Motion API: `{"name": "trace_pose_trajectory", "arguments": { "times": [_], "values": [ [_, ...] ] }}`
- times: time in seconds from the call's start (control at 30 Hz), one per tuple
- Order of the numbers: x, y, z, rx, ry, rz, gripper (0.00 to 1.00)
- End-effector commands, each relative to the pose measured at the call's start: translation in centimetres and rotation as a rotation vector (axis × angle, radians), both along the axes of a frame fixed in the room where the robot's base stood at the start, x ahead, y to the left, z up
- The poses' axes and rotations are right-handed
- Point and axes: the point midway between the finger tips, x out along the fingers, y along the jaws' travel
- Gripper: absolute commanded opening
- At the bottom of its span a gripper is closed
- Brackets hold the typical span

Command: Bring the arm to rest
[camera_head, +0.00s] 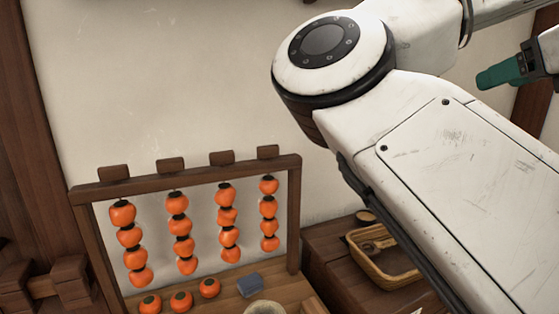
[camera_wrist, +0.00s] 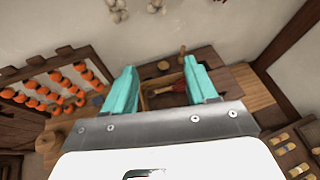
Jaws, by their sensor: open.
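My gripper shows in the wrist view (camera_wrist: 162,85) with two teal fingers spread wide apart and nothing between them. In the head view one teal finger (camera_head: 502,74) shows at the upper right edge, high in front of the wall; the rest of the gripper is cut off or hidden. My white arm crosses the right half of the head view, bent at a raised joint. In the wrist view the gap between the fingers looks toward a basket on a wooden chest, with space between the fingers and the basket.
A wooden rack (camera_head: 187,170) with several strings of orange fruits stands at the left. Loose fruits (camera_head: 181,300) and a blue-grey block (camera_head: 250,285) lie at its foot. A woven basket (camera_head: 372,257) sits on a wooden chest (camera_head: 330,237) beside my arm.

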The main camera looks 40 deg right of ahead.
Motion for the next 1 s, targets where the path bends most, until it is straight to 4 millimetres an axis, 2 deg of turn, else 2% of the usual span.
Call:
{"name": "trace_pose_trajectory", "arguments": {
  "times": [0.27, 0.47, 0.77, 1.0],
  "values": [
    [1.8, -0.1, -1.7, -0.137, 0.129, 0.029, 0.57],
    [4.0, -0.1, -3.9, -0.302, 0.286, 0.082, 0.57],
    [8.9, 1.0, -10.2, -0.683, 0.649, 0.286, 0.57],
    [12.4, 2.8, -17.0, -0.973, 0.921, 0.537, 0.57]
  ]
}}
